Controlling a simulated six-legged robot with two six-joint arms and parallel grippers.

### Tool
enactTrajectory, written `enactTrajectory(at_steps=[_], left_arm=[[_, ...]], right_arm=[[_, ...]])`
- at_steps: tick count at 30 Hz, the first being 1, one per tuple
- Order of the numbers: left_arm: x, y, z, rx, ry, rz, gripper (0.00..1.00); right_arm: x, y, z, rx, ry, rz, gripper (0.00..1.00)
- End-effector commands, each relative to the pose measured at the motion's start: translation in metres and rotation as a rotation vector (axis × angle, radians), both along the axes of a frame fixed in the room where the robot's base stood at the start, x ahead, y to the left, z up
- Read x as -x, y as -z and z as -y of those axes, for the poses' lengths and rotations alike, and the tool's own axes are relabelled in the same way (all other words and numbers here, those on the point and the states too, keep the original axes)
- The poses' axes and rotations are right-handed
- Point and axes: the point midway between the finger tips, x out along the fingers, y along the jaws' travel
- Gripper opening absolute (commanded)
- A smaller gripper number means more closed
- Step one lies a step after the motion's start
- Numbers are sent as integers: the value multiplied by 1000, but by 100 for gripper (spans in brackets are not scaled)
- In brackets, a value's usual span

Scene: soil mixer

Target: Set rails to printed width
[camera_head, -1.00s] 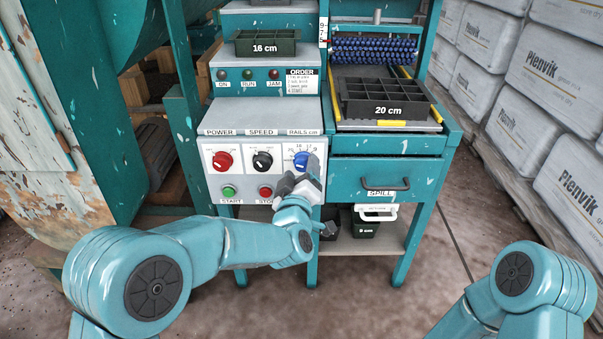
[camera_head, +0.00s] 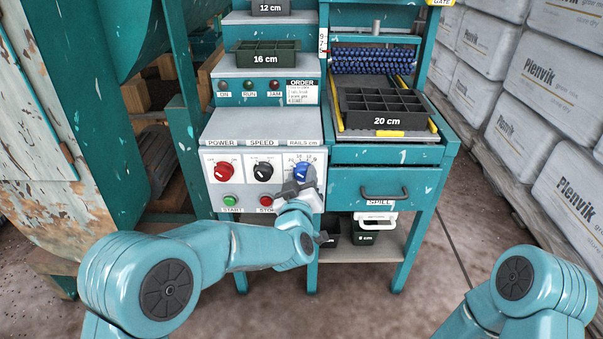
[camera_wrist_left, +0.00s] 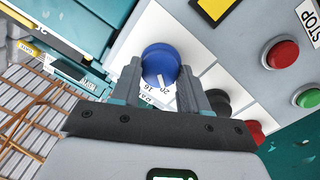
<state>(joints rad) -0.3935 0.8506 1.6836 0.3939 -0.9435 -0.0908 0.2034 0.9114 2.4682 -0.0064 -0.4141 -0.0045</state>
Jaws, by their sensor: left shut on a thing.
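The blue rails knob (camera_head: 301,172) sits on the right of the control panel under the "RAILS cm" label. My left gripper (camera_head: 299,186) is at the knob, and its fingers cover the lower part. In the left wrist view the knob (camera_wrist_left: 160,64) is between the two fingers, with a white pointer mark towards partly hidden scale numbers. The "20 cm" tray (camera_head: 388,121) stands on the belt bed, where a yellow rail (camera_head: 408,88) shows beside it. My right gripper is out of view; only its arm shows at lower right.
The red power knob (camera_head: 223,171), black speed knob (camera_head: 263,171), green start button (camera_head: 230,201) and red stop button (camera_head: 266,201) are close to my left gripper. A "16 cm" tray (camera_head: 267,58) stands on the shelf above. An order card (camera_head: 302,92) hangs there.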

Motion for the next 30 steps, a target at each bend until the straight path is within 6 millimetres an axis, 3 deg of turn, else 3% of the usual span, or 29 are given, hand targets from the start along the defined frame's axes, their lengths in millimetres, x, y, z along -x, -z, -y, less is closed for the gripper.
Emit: enactTrajectory(at_steps=[3,14,15,17,30], left_arm=[[0,-4,1,-107,1,0,14],[0,-1,1,-151,1,2,14],[0,-1,1,-150,1,2,54],[0,-1,1,-150,1,2,69],[0,-1,0,-149,0,0,69]], right_arm=[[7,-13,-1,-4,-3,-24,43],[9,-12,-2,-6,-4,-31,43],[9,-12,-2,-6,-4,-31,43],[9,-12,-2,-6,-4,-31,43],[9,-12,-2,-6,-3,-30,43]])
